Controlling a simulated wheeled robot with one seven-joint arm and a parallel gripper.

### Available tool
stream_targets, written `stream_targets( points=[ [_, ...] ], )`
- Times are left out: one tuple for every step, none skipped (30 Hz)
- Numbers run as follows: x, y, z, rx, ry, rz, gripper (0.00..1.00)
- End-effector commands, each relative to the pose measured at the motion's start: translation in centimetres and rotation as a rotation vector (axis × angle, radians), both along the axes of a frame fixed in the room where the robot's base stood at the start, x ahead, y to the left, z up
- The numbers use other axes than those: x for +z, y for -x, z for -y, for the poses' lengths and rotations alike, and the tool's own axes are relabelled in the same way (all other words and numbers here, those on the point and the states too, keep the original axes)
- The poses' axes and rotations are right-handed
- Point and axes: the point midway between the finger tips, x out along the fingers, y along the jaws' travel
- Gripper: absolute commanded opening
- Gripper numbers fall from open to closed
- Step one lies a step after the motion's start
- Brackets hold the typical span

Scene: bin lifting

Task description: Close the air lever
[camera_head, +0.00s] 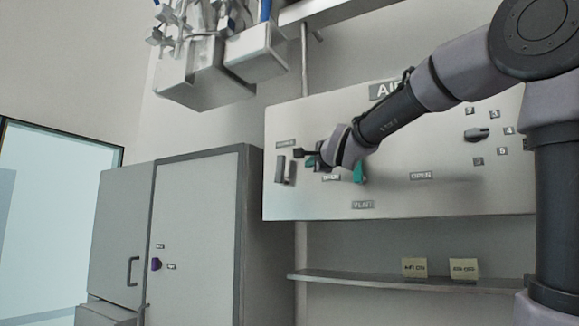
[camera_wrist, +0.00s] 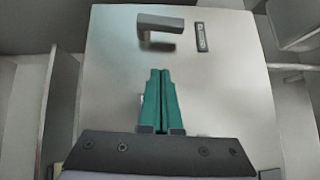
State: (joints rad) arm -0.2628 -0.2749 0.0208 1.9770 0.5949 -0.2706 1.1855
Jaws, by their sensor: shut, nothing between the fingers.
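A light panel (camera_head: 400,205) on the wall bears a partly hidden heading that starts with "AI". A grey lever handle (camera_head: 280,169) stands out at its left end, with a small label (camera_head: 286,144) above it that I cannot read. In the wrist view the grey handle (camera_wrist: 160,22) is at the top, with a label (camera_wrist: 202,37) to its right. My gripper (camera_head: 359,173) is in front of the panel, right of this lever and apart from it. Its teal fingers (camera_wrist: 160,72) are shut and empty. My arm hides part of the panel's middle.
A dial (camera_head: 477,134) with number labels is at the panel's right. Below, a shelf (camera_head: 400,281) holds two small cream blocks (camera_head: 414,267). A grey cabinet (camera_head: 200,220) stands at the left, and metal boxes (camera_head: 205,75) hang above.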

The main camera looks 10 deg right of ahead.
Motion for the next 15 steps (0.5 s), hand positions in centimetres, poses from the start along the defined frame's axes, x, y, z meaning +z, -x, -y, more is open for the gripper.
stream_targets(
  points=[
    [0.5, -0.4, -0.2, -0.003, -0.024, 0.013, 0.00],
    [0.6, -0.6, -0.2, -0.004, -0.034, 0.017, 0.00],
    [0.8, -0.9, -0.3, -0.006, -0.041, 0.020, 0.00],
    [0.8, -1.1, -0.3, -0.007, -0.044, 0.021, 0.00],
    [0.9, -1.4, -0.3, -0.007, -0.044, 0.021, 0.00],
    [0.9, -1.9, -0.4, -0.007, -0.043, 0.021, 0.00],
    [0.9, -2.4, -0.4, -0.007, -0.041, 0.020, 0.00],
    [0.9, -2.9, -0.5, -0.007, -0.040, 0.020, 0.00],
    [1.0, -3.7, -0.7, -0.007, -0.040, 0.019, 0.00],
    [1.0, -4.3, -0.8, -0.007, -0.040, 0.019, 0.00],
    [1.1, -4.9, -0.9, -0.007, -0.039, 0.019, 0.00],
    [1.1, -5.8, -1.1, -0.006, -0.039, 0.019, 0.00],
    [1.2, -6.5, -1.1, -0.006, -0.039, 0.019, 0.00],
    [1.3, -7.1, -1.2, -0.006, -0.039, 0.019, 0.00],
    [1.4, -8.0, -1.3, -0.007, -0.039, 0.019, 0.00]
  ],
)
